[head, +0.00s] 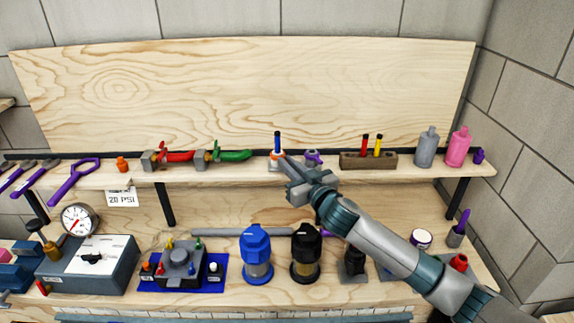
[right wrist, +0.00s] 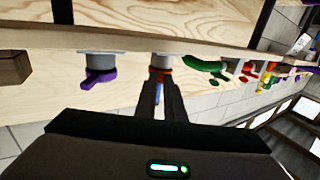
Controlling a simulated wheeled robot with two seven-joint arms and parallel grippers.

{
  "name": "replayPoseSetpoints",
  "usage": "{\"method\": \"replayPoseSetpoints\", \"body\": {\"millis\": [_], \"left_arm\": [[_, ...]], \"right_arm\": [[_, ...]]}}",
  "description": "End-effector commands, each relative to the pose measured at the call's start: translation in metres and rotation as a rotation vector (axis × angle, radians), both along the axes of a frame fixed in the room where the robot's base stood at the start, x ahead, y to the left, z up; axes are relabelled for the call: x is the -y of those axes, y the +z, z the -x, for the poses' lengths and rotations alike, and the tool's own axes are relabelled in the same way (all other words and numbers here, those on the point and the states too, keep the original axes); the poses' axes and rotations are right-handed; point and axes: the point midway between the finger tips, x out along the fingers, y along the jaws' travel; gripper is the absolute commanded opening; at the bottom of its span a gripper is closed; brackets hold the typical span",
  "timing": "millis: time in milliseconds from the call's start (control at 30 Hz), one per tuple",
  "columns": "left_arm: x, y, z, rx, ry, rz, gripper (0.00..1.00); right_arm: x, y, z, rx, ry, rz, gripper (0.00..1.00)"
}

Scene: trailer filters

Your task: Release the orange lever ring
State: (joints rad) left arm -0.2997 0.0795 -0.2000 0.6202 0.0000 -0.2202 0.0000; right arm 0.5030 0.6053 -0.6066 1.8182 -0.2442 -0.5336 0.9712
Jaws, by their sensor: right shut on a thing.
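The orange lever ring (head: 276,154) sits on the upper shelf, low around an upright blue-topped piece (head: 277,138) on a pale base. In the right wrist view the orange ring (right wrist: 160,70) shows at the fingertips, with a bit of blue beside them. My right gripper (head: 284,161) reaches up from the lower right in the head view. In the right wrist view its fingers (right wrist: 160,84) are close together on the ring. The fingers hide part of the ring. My left gripper is in neither view.
A grey fitting with a purple lever (head: 313,157) stands close right of the ring, then a wooden block with pens (head: 368,160). Red (head: 178,157) and green (head: 236,155) handled valves are to the left. Blue (head: 257,255) and black (head: 306,255) filters stand below.

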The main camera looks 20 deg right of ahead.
Motion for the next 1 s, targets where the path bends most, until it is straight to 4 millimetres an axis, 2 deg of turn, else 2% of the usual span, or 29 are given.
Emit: {"method": "replayPoseSetpoints", "body": {"millis": [267, 600, 633, 700, 1000], "left_arm": [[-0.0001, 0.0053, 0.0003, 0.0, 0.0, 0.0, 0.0], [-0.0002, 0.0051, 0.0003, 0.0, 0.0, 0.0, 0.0], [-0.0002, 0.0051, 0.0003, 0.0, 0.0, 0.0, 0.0], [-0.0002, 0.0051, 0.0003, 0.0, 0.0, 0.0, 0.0], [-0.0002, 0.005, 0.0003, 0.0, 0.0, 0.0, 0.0]], "right_arm": [[0.0078, -0.0008, -0.0015, -0.001, 0.121, 0.0, 0.0], [0.0078, -0.0008, -0.0014, 0.0, 0.133, -0.002, 0.0], [0.0078, -0.0008, -0.0014, 0.0, 0.133, -0.002, 0.14], [0.0079, -0.0006, -0.0014, 0.0, 0.133, -0.002, 0.28], [0.0082, 0.0, -0.0013, 0.001, 0.132, -0.003, 0.28]]}}
